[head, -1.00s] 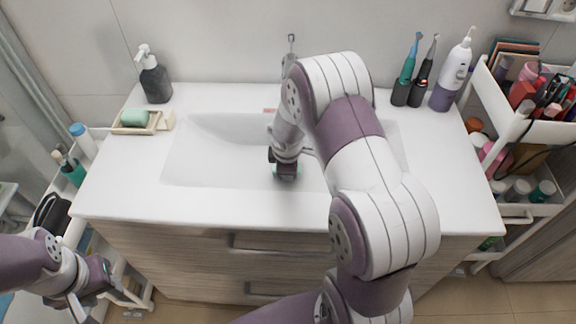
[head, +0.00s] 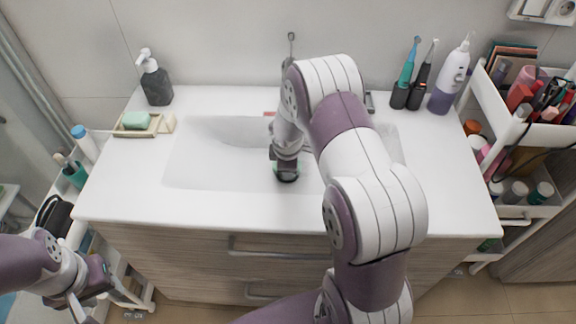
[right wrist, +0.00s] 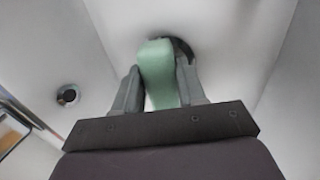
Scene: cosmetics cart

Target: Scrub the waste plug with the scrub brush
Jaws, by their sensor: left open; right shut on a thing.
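My right gripper (head: 286,172) points down into the white sink basin and is shut on the green scrub brush (right wrist: 160,72). In the head view the gripper hides nearly all of the brush. In the right wrist view the brush stands between the two fingers of the gripper (right wrist: 161,88), its far end at the dark round waste plug (right wrist: 184,49) in the basin floor. The brush covers part of the plug; whether they touch I cannot tell. The plug is hidden in the head view. My left gripper (head: 98,288) is open and empty, low at the left beside the cabinet.
A soap dispenser (head: 154,80) and a soap dish (head: 137,130) stand left of the basin (head: 205,165). Electric toothbrushes (head: 407,78) and a white-purple bottle (head: 449,78) stand at the right. Carts flank the cabinet. The counter's front strip is clear.

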